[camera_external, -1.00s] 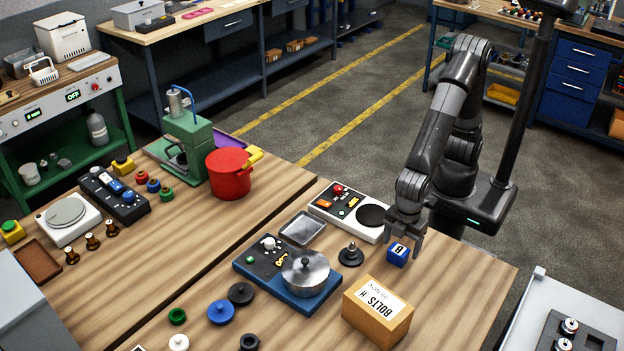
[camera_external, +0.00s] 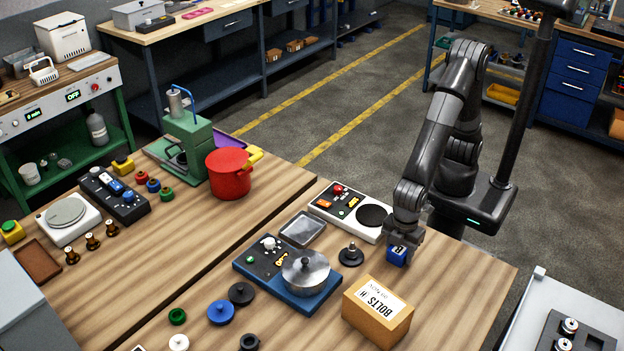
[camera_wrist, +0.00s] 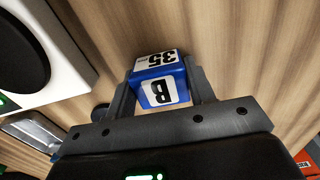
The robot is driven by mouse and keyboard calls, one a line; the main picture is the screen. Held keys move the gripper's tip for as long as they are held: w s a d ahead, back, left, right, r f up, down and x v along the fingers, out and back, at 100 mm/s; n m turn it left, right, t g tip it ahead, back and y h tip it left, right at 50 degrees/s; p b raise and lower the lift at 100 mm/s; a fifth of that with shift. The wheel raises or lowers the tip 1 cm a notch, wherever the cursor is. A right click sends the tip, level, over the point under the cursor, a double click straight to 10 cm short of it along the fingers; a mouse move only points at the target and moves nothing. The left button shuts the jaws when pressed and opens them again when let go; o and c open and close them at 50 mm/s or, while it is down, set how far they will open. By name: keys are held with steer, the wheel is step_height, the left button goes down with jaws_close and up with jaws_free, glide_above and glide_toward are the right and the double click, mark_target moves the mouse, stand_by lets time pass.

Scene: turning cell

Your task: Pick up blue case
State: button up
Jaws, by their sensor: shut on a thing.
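The blue case (camera_external: 398,256) is a small blue block with white labels near the right edge of the wooden table. In the wrist view the blue case (camera_wrist: 160,80) shows a "B" on one face and "35" on another, and it sits between my two fingers. My gripper (camera_external: 402,246) points down over the case and is shut on it. In the wrist view my gripper (camera_wrist: 160,92) has one finger along each side of the case. The case appears to be at table height; a gap under it cannot be made out.
A cardboard bolts box (camera_external: 378,310) stands in front of the case. A black knobbed part (camera_external: 351,255) is to its left. A white control panel (camera_external: 340,208) lies behind left, and a blue-based unit with a metal pot (camera_external: 306,272) further left. Bare table lies to the right.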

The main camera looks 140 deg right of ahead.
steer(key=shift+c, duration=1.2)
steer(key=shift+r, duration=0.1)
